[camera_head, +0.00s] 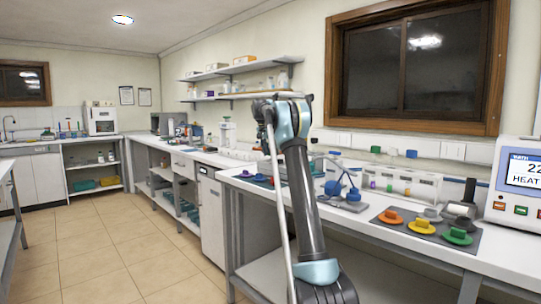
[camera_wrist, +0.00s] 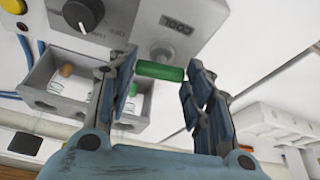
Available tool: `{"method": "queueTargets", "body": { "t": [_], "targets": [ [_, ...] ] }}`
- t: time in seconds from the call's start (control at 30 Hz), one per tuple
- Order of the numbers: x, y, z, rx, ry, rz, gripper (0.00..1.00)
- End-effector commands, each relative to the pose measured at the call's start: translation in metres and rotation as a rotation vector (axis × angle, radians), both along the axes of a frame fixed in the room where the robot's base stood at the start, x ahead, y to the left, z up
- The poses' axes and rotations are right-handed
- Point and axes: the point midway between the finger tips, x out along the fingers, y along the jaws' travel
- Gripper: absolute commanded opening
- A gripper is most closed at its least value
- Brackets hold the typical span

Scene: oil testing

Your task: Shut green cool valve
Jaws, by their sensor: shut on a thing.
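The green cool valve (camera_wrist: 160,71) is a short green cylinder below a grey panel marked COOL (camera_wrist: 178,22), which reads upside down in the wrist view. My gripper (camera_wrist: 161,88) has its two fingers on either side of the green cylinder, shut on it at its ends. In the head view my arm stands in the foreground and I cannot make out the gripper or the valve with certainty.
Beside the valve are a black knob (camera_wrist: 82,15) and a grey vial holder (camera_wrist: 60,100) with capped vials. In the head view, a dark mat (camera_head: 392,222) with orange, yellow and green pieces lies on the bench, left of a heater display (camera_head: 519,172).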

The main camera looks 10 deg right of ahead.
Motion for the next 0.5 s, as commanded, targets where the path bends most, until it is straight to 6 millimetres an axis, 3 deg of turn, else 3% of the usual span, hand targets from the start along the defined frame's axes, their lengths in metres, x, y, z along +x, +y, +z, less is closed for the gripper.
{"method": "queueTargets", "body": {
  "t": [0.5],
  "targets": [
    [0.0013, 0.0014, 0.0001, 0.0, 0.0, -0.178, 0.23]
  ]
}}
